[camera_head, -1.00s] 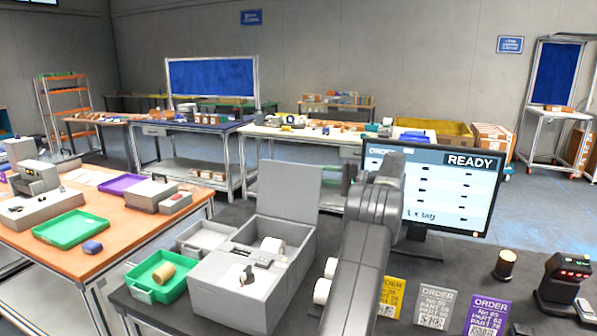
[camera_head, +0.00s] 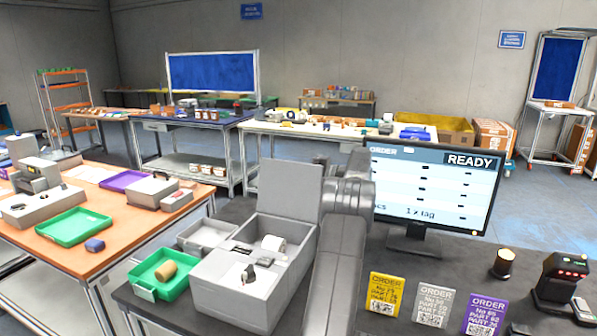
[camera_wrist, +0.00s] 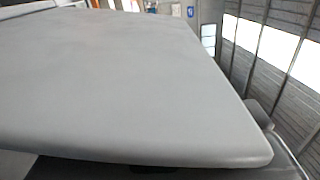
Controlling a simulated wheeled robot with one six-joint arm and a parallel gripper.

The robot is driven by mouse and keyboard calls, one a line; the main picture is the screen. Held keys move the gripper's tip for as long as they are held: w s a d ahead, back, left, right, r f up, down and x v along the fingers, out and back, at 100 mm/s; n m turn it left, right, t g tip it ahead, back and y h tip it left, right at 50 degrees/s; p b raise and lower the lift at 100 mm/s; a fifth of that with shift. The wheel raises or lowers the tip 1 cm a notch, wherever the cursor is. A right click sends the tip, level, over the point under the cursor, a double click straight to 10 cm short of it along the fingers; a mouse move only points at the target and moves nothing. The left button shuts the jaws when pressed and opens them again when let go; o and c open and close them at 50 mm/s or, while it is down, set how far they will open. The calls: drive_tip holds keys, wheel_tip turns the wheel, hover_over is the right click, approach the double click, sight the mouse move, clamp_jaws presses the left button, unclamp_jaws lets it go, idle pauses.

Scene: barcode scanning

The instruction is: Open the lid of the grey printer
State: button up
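The grey printer (camera_head: 240,285) stands on the dark table in the head view. Its lid (camera_head: 293,190) is raised and stands upright at the back of the body, so the inside with a white roll (camera_head: 273,243) is visible. My arm reaches up just right of the printer, and its wrist is beside the lid's right edge. My gripper is mostly hidden behind the lid and my wrist, and its fingers cannot be made out. In the wrist view a large flat grey panel, apparently the lid (camera_wrist: 130,85), fills most of the picture at close range.
A green tray (camera_head: 160,275) with a brown roll and a grey bin (camera_head: 205,238) stand left of the printer. A monitor (camera_head: 435,190) showing READY stands right of my arm. Order cards (camera_head: 433,303) and a scanner (camera_head: 563,280) are at the right.

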sight(302, 171)
clamp_jaws()
drive_tip(key=shift+s, duration=0.25)
drive_tip(key=shift+s+a+r+b, duration=0.15)
drive_tip(key=shift+s+a+b, duration=0.1)
drive_tip(key=shift+s+b, duration=0.25)
drive_tip(key=shift+s+a+r+b, duration=0.2)
drive_tip(key=shift+s+b, duration=0.2)
drive_tip(key=shift+b, duration=0.15)
drive_tip(key=shift+s+a+r+n+b, duration=0.1)
drive_tip(key=shift+s+r+n+b, duration=0.2)
drive_tip(key=shift+n+b, duration=0.2)
drive_tip(key=shift+f, duration=0.1)
